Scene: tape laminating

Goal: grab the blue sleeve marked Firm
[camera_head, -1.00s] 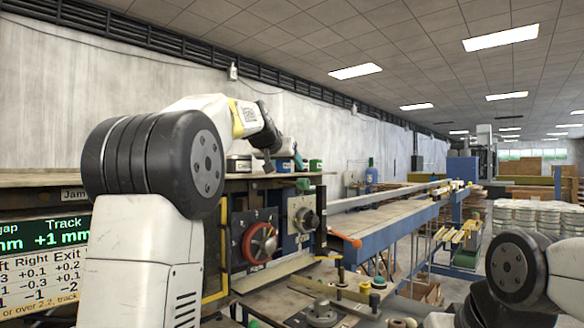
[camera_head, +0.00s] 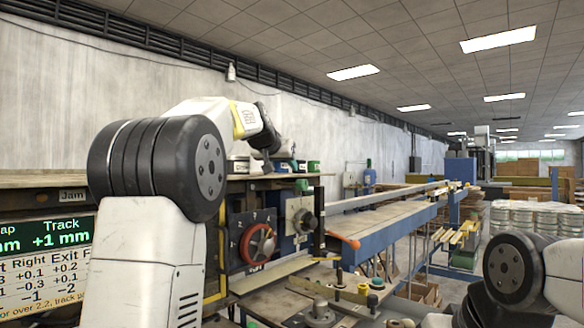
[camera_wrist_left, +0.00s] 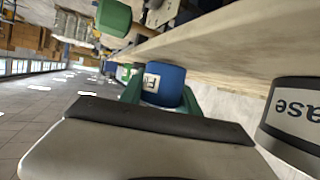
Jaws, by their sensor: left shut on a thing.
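The blue sleeve (camera_wrist_left: 172,84) is a short round piece with a small white label in the left wrist view. The label's mark is too small to read for certain. My left gripper (camera_wrist_left: 160,92) is shut on it, with a green finger at each side. In the head view the left gripper (camera_head: 285,153) is at the shelf above the machine, small and partly hidden by my own wrist. My right arm shows at the lower right of the head view, but its gripper is out of frame.
A dark container marked "ase" (camera_wrist_left: 295,112) stands close by on the shelf (camera_wrist_left: 225,50). The machine's red handwheel (camera_head: 260,243) is below the shelf.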

